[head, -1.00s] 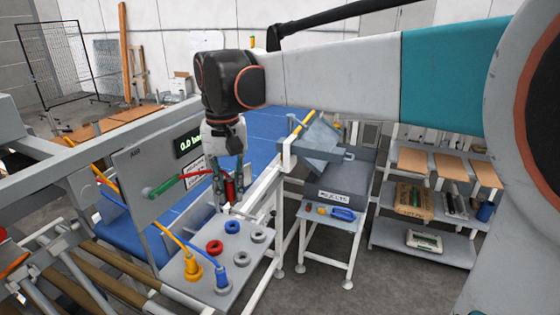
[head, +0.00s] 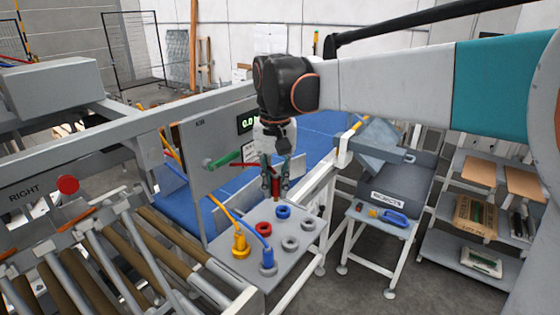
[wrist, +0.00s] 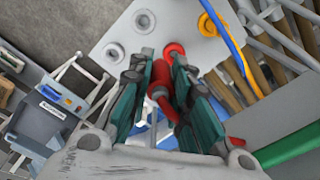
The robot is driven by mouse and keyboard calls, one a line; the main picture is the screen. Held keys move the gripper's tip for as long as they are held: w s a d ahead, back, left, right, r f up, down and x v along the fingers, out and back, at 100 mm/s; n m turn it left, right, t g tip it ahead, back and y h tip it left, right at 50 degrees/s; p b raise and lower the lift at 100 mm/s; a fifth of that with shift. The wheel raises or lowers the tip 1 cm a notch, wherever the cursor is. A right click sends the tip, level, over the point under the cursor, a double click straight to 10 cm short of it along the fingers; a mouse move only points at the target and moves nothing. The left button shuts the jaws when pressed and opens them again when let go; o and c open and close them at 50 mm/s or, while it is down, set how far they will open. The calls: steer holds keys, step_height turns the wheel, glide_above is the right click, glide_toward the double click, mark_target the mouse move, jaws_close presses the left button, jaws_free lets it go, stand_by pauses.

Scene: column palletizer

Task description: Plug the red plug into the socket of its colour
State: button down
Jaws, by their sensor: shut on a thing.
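My gripper (head: 275,196) is shut on the red plug (head: 275,186) and holds it above the sloped socket board (head: 250,282). The plug also shows between the fingers in the wrist view (wrist: 160,84), with a red cable behind it. The red socket (head: 264,228) is a red ring on the board, a little below the plug and to its left in the head view. In the wrist view the red socket (wrist: 174,50) lies just beyond the plug's tip, partly beside the fingers. The plug appears apart from the socket; the exact gap is hard to tell.
A yellow plug (head: 240,246) and a blue-cabled plug (head: 268,261) stand at the board's front. An upright panel (head: 200,145) with a green bar (head: 223,159) stands behind, left.

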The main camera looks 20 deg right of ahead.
steer(key=w+a+f+b, duration=0.2)
steer(key=w+f+b, duration=0.1)
steer(key=f, duration=0.4)
steer(key=shift+w+a+b, duration=0.25)
steer(key=shift+b, duration=0.3)
steer(key=shift+f, duration=0.2)
stand_by(0.5)
steer(key=shift+f+b, duration=0.25)
steer(key=shift+b, duration=0.05)
steer(key=shift+f+b, duration=1.45)
steer(key=shift+f, duration=0.9)
stand_by(2.6)
steer(key=c, duration=1.4)
jaws_free()
